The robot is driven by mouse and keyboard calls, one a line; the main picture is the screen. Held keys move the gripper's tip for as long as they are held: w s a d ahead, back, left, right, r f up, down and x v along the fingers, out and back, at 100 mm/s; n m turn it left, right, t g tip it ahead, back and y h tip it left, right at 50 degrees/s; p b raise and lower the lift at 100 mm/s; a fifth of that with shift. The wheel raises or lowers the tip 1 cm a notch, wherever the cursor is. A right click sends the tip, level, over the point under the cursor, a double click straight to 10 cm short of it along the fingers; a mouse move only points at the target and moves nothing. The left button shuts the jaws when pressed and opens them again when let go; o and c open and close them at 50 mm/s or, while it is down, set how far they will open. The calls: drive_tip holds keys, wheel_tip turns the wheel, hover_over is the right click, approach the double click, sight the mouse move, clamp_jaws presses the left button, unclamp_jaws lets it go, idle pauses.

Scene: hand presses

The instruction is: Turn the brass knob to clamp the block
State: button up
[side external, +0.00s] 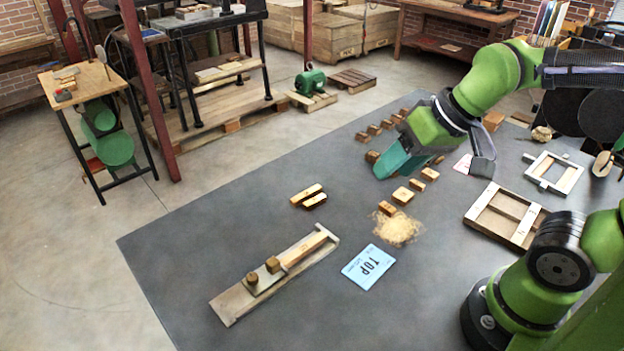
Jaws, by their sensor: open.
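A long wooden hand press (228,306) lies on the grey table, in the lower middle of the side view. Two small brown-gold pieces stand on its near half: one at the left (252,279) and one at the right (272,264). One may be the brass knob and the other the block, but I cannot tell which. A pale wooden bar (305,249) runs along its far half. My gripper (432,172) is open at the upper right, well away from the press, with its jaws spread wide above several small wooden blocks. I see nothing held in it.
A blue "TOP" card (368,266) and a sawdust pile (398,228) lie right of the press. Two wooden blocks (307,196) lie behind it. Wooden frames (505,214) lie at the right. The table (190,240) is bare left of the press.

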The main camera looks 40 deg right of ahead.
drive_tip(key=w+a+f+n+g, duration=0.1)
drive_tip(key=w+a+n+g, duration=0.2)
drive_tip(key=w+a+n, duration=0.4)
drive_tip(key=n+g+h, duration=0.2)
drive_tip(key=n+g, duration=0.1)
drive_tip(key=n, duration=1.6)
hover_over(252, 276)
wheel_tip(252, 276, down, 2)
wheel_tip(252, 276, down, 17)
drive_tip(key=shift+r, duration=0.1)
clamp_jaws()
